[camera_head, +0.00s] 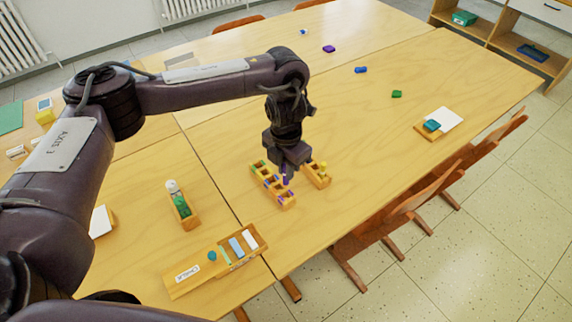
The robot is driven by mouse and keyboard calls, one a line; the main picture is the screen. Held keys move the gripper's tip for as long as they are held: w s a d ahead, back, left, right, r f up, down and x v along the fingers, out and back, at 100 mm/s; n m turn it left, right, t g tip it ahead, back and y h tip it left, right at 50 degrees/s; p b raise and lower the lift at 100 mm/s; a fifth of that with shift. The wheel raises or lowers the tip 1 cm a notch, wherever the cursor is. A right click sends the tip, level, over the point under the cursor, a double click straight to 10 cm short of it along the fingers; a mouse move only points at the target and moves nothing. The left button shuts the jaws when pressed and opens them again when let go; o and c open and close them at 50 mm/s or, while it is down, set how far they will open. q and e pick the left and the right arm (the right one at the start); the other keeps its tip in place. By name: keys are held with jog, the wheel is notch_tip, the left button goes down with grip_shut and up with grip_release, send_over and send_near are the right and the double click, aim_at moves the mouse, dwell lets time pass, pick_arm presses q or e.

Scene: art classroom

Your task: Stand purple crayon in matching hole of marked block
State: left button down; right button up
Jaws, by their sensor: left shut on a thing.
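My left gripper (286,172) points down over a wooden block (287,203) with several compartments near the table's middle. It is shut on the purple crayon (284,181), which shows as a small upright purple piece below the fingers. The crayon is at or just above the block; I cannot tell whether its lower end is inside a hole. Green and purple bits show in the block's openings. A second wooden block (321,182) with a yellow piece stands just to the right. No marking is readable on either block. My right gripper is not in view.
A wooden box labelled chalk (184,280) lies at the front, with chalk sticks in its tray. A small wooden holder with a green item (181,206) stands left. A wooden tray with a white pad (442,121) is right.

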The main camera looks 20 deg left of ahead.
aim_at(286, 183)
pick_arm(q)
notch_tip(286, 183, down, 2)
jog(key=shift+f+b, duration=0.1)
jog(key=shift+b, duration=0.85)
jog(key=shift+f+b, duration=0.6)
jog(key=shift+f, duration=0.1)
jog(key=shift+f+b, duration=0.65)
jog(key=shift+f, duration=0.25)
jog(key=shift+f, duration=0.25)
jog(key=shift+f+b, duration=0.35)
jog(key=shift+f, duration=0.1)
dwell(0.5)
jog(key=shift+f+b, duration=0.5)
jog(key=shift+f, duration=0.2)
dwell(0.8)
